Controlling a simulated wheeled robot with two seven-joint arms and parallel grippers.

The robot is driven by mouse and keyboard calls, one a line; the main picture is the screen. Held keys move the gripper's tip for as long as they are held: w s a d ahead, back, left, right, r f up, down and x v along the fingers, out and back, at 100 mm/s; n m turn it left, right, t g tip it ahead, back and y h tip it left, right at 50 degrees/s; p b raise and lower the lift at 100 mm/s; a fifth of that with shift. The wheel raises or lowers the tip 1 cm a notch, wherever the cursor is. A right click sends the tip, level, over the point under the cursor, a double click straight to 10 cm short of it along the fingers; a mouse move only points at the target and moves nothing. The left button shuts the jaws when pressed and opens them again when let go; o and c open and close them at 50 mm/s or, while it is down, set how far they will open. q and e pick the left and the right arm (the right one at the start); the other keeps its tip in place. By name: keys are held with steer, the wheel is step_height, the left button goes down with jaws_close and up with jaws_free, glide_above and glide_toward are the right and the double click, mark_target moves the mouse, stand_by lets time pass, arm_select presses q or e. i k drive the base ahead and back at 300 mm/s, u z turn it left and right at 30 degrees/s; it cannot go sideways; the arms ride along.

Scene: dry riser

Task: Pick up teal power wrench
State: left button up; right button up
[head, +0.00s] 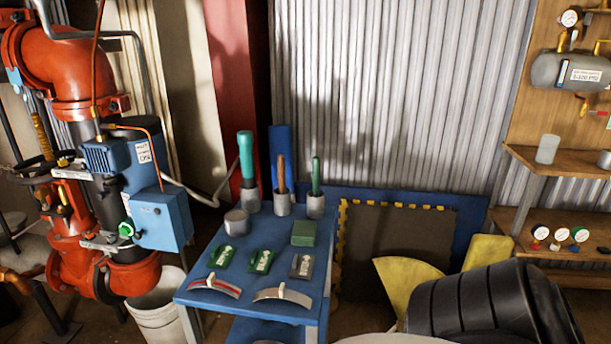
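A tool with a thick teal handle (246,155) stands upright in a grey cup (250,199) at the back left of the blue table (200,265). It is the most teal tool in view; its lower end is hidden in the cup. A brown-handled tool (282,172) and a thinner green-handled tool (316,174) stand in similar cups to its right. Neither of my grippers shows in the head view.
A grey round tin (237,222), a green block (303,233) and several small tools lie on the table. Red pipework (70,75) with a blue box (160,218) stands left. A white bucket (158,308) is below. A black ribbed object (490,305) fills the lower right.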

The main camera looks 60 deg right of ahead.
mark_target(244, 136)
steer(key=u, duration=0.05)
steer(key=i, duration=2.25)
steer(key=z, duration=2.4)
